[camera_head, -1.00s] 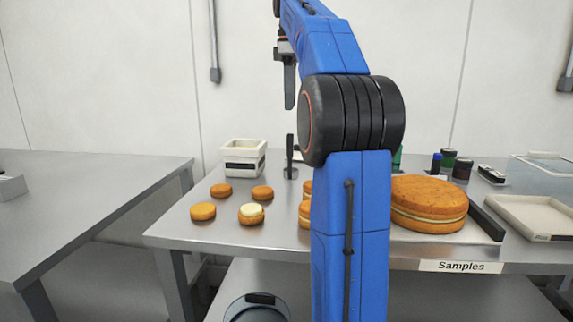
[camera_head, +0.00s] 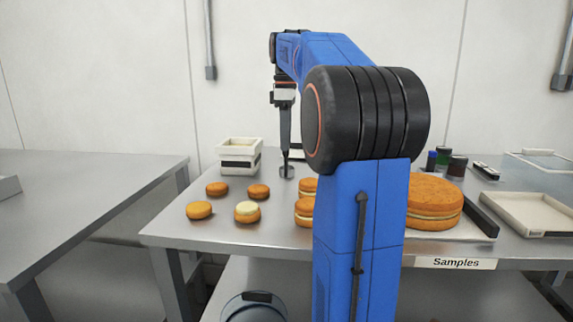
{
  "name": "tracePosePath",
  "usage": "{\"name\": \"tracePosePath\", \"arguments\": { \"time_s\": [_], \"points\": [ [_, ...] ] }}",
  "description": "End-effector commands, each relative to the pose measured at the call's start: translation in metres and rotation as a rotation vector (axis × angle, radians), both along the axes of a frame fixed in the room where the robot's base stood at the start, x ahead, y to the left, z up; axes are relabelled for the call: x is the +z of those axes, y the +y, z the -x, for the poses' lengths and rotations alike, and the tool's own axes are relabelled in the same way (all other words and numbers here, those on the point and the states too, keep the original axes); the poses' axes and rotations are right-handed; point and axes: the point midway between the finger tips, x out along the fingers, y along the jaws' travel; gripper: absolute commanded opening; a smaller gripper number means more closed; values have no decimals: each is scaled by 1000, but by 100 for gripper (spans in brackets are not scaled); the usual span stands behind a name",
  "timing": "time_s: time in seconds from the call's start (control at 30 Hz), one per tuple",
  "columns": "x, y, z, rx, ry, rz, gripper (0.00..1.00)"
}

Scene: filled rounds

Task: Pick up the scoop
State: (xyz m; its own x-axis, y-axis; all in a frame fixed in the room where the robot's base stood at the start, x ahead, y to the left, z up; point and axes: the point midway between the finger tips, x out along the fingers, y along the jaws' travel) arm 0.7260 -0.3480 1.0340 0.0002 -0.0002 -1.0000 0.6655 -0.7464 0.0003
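The scoop (camera_head: 286,171) is at the back of the steel table, left of my arm's large black joint. Its small grey round lower part shows on the tabletop, with a short dark upright piece above it. My gripper (camera_head: 286,148) points straight down over it. Its dark fingers line up with the scoop's handle and appear to overlap its upper part. The fingers are seen edge-on, so the gap between them and any contact with the handle cannot be made out.
A white container stack (camera_head: 239,156) stands left of the scoop. Several small round cakes, including a cream-topped one (camera_head: 247,212), lie in front. A large filled cake (camera_head: 434,203) and an empty pale tray (camera_head: 527,213) are at right. My arm hides the table's middle.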

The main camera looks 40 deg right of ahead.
Motion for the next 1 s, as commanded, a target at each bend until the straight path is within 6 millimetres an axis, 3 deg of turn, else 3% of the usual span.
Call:
{"name": "tracePosePath", "arguments": {
  "time_s": [0.33,0.67,0.8,0.83,1.0],
  "points": [
    [-43,-2,-2,0,1,-1,38],
    [-48,-2,-2,0,0,0,38],
    [-48,-2,-2,0,0,0,4],
    [-48,-2,-2,0,0,0,0],
    [-48,-2,-2,0,0,0,0]
  ]
}}
